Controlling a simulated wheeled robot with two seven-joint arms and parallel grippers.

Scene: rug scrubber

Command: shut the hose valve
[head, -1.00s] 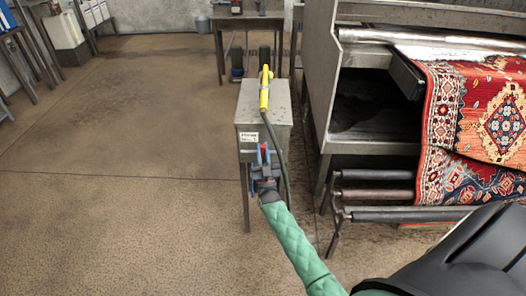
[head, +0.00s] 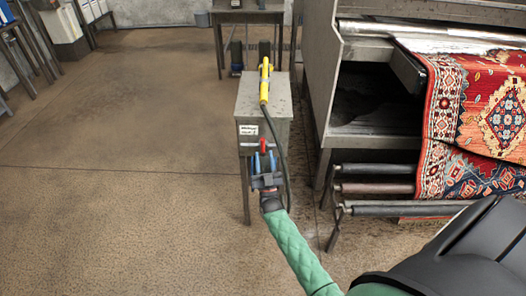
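The hose valve's red handle (head: 263,146) shows on the front of a grey metal box stand, just below a small white label (head: 249,130). My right gripper (head: 264,161) is in front of the stand, close below the red handle. Its two blue fingers are apart, with a gap between them, and nothing is clearly held. I cannot tell whether a fingertip touches the handle. The valve body behind the gripper is hidden. A yellow spray wand (head: 264,84) lies on the stand, and its dark hose (head: 280,146) hangs down the right side. My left gripper is out of view.
The grey stand (head: 250,104) is close to a large metal machine (head: 313,75) on the right, with rollers (head: 375,189) and a red patterned rug (head: 490,105). A table (head: 248,17) stands behind. The brown floor (head: 130,190) to the left is clear.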

